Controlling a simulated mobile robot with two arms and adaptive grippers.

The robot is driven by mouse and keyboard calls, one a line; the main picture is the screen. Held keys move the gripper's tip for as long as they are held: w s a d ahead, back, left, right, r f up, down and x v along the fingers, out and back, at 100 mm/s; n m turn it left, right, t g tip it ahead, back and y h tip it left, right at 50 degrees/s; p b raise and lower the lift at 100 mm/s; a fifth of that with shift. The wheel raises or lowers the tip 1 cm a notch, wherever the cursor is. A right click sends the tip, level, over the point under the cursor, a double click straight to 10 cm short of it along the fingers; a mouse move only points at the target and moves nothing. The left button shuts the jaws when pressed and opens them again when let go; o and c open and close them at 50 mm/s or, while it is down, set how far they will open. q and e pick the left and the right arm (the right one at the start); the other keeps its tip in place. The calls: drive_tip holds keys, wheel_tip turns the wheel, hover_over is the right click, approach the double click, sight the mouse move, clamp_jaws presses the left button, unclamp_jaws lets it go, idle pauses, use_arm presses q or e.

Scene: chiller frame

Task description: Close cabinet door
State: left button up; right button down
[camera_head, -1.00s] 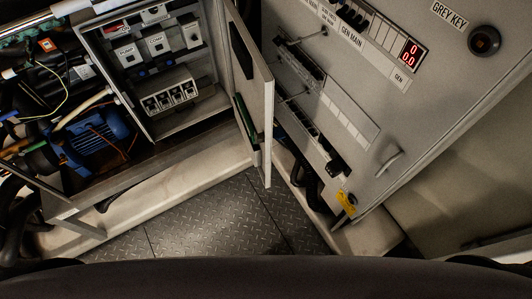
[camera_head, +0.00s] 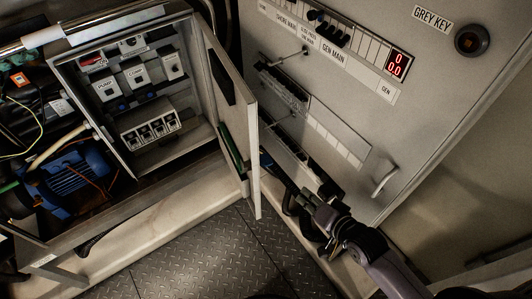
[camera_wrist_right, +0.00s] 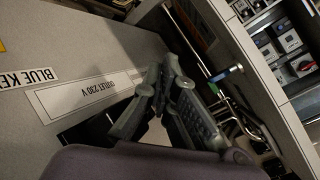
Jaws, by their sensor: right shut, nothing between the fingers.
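The small grey cabinet (camera_head: 75,62) stands open at upper left in the head view, with switches and sockets inside. Its door (camera_head: 233,130) is swung far out on the right-hand side, its edge toward me. The cabinet's inside also shows at the upper right of the right wrist view (camera_wrist_right: 290,60). My right gripper (camera_head: 312,197) is shut and empty. It is in front of the grey panel, right of the door and apart from it. In the right wrist view its dark fingers (camera_wrist_right: 158,85) show in the middle. My left gripper is not in view.
A large grey panel (camera_head: 400,120) with breakers, a red display (camera_head: 398,64) and a handle (camera_head: 385,181) stands at right. A blue motor (camera_head: 70,180) and cables are at left. The dark metal floor (camera_head: 200,260) below the door is clear.

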wheel_tip(320, 180, up, 11)
drive_tip(key=w+a+m+t+y, duration=0.1)
drive_tip(key=w+m+t+y, duration=0.1)
drive_tip(key=m+t+y, duration=0.3)
drive_tip(key=shift+m+g+h, duration=0.3)
drive_tip(key=shift+m+g, duration=0.1)
drive_tip(key=shift+m, duration=0.1)
drive_tip(key=w+a+p, duration=0.1)
drive_tip(key=w+a, duration=0.2)
drive_tip(key=a, duration=0.1)
drive_tip(key=w+a+p, duration=0.1)
drive_tip(key=w+a, duration=0.3)
drive_tip(key=shift+w+a+p, duration=0.15)
drive_tip(key=shift+w+p, duration=0.1)
drive_tip(key=shift+p, duration=0.1)
drive_tip(key=shift+s+a, duration=0.3)
drive_tip(key=shift+a, duration=0.2)
drive_tip(key=shift+a+f, duration=0.1)
drive_tip(key=shift+f, duration=0.05)
